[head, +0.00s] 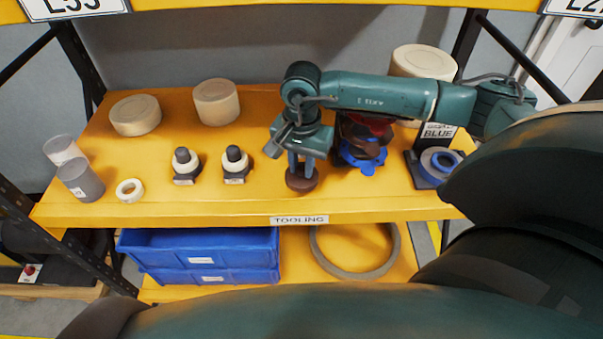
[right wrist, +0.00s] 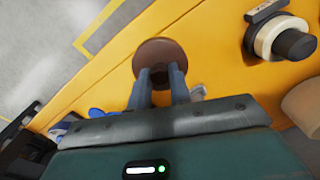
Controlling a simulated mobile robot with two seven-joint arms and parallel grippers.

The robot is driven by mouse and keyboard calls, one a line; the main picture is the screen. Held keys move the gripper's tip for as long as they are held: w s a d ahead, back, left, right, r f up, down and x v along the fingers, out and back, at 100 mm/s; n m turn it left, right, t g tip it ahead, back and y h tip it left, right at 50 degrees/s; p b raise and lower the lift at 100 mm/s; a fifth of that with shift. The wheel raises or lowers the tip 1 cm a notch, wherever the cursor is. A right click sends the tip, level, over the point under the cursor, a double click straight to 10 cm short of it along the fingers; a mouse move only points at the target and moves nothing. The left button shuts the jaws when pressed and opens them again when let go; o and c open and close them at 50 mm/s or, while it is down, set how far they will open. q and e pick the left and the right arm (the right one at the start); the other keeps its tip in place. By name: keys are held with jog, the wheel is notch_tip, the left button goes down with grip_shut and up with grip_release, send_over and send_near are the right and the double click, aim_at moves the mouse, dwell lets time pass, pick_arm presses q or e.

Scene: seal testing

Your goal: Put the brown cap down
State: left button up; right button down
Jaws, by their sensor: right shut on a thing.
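The brown cap (head: 302,181) is a small round disc at the front middle of the yellow shelf. My right gripper (head: 301,168) points down from above and is shut on it. In the right wrist view the cap (right wrist: 159,55) shows at the tips of the fingers (right wrist: 160,76), over the yellow surface near its edge. I cannot tell whether the cap touches the shelf or hangs just above it. My left gripper is not in view.
Two small black-and-white fittings (head: 185,165) stand left of the cap. A pile of blue, red and brown caps (head: 362,150) lies to its right, partly behind my arm. A stand labelled BLUE (head: 425,168) is farther right. The shelf's front edge (head: 250,213) is close.

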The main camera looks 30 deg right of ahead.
aim_at(302, 168)
notch_tip(302, 168, down, 3)
jog(key=shift+f, duration=0.45)
jog(key=c, duration=1.3)
grip_release()
